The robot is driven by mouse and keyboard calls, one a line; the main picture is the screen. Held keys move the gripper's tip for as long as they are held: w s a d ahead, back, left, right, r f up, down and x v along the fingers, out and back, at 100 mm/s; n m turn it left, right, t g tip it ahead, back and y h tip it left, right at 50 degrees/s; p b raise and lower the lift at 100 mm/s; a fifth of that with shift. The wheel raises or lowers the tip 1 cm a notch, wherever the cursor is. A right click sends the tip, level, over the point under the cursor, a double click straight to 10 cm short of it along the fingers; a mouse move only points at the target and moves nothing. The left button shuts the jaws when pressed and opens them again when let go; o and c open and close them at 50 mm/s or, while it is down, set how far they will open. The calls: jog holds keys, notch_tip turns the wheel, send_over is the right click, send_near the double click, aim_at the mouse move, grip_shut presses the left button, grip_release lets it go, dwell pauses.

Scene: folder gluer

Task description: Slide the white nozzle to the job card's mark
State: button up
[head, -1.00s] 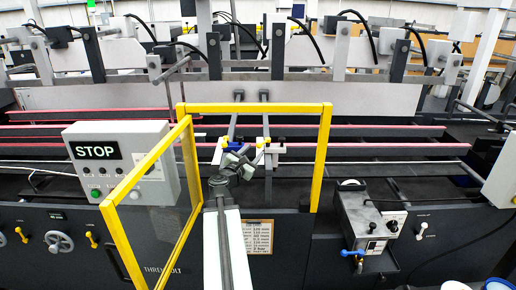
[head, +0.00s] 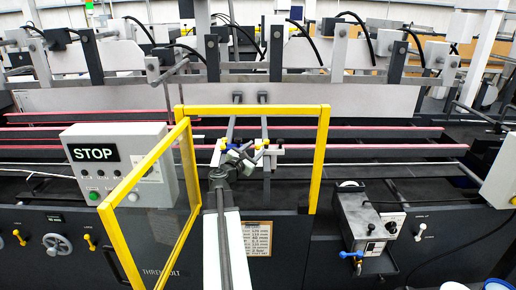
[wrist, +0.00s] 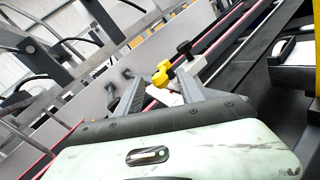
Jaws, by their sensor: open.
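Two small white nozzle blocks sit side by side on bars behind the yellow frame in the head view, a left one (head: 217,153) and a right one (head: 274,152). Yellow knobs show by them; I cannot tell which block is the task's nozzle. My gripper (head: 241,156) is just in front of and between them, open. In the wrist view, a white block (wrist: 168,97) with a yellow knob (wrist: 162,75) shows between and beyond the fingers of my gripper (wrist: 160,88). Contact cannot be told. The job card (head: 257,238) hangs on the front panel, its print too small to read.
The yellow guard frame (head: 255,109) stands around my arm, with its clear door (head: 150,215) swung out at left. The STOP box (head: 120,165) is left of it. A grey glue unit (head: 365,225) is at right. Red-edged rails run behind.

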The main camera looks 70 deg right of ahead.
aim_at(262, 145)
jog(key=d, duration=0.3)
jog(key=shift+s, duration=0.15)
jog(key=shift+a, duration=0.1)
jog(key=shift+c, duration=0.4)
grip_shut()
dwell(0.7)
